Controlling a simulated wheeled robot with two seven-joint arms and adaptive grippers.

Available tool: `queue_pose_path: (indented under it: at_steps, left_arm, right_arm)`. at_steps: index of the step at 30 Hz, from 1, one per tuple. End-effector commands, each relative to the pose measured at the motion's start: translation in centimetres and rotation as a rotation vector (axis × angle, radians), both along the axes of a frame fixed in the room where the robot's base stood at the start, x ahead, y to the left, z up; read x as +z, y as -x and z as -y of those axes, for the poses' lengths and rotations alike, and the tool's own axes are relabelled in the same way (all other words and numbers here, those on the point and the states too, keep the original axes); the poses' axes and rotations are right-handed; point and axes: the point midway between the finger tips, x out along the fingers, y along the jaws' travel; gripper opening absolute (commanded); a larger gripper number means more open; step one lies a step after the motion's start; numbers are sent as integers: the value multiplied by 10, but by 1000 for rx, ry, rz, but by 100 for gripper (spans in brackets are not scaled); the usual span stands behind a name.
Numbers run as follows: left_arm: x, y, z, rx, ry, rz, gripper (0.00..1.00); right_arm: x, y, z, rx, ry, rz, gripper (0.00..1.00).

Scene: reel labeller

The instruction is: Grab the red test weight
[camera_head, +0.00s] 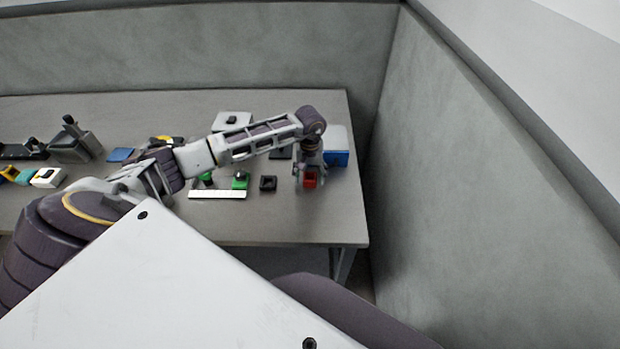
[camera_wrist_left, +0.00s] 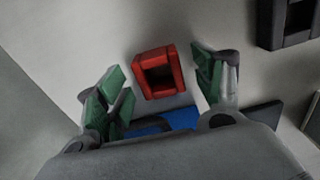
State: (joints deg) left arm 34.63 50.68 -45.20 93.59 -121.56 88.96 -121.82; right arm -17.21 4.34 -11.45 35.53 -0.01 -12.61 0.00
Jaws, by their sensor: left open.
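The red test weight (camera_head: 310,179) stands on the table near its right end in the head view. It is a small red block with a dark square hollow, and in the left wrist view the red weight (camera_wrist_left: 158,71) lies ahead of and between the green-padded fingers. My left gripper (camera_wrist_left: 163,92) is open, with one finger to each side of the weight and no clear contact. In the head view my left gripper (camera_head: 309,172) points down over the weight and partly hides it. My right gripper is not in view.
A blue object (camera_head: 336,158) lies close behind the weight. A black hollow block (camera_head: 268,183) stands to its left, with a green item (camera_head: 240,181) and a white strip (camera_head: 217,194) farther left. The table's right edge and a grey wall (camera_head: 480,170) are close by.

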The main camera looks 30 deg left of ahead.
Motion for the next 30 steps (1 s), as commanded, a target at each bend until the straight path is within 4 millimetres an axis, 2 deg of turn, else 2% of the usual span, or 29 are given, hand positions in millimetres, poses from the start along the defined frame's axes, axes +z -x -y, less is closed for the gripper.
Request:
queue_pose_path:
  at_steps: [6,19,30]
  left_arm:
    - [-11,0,0,-1,0,1,68]
    - [-11,0,0,-1,0,1,67]
    - [-10,0,0,-1,0,1,19]
  right_arm:
    - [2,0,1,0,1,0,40]
    - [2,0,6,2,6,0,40]
    - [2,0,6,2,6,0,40]
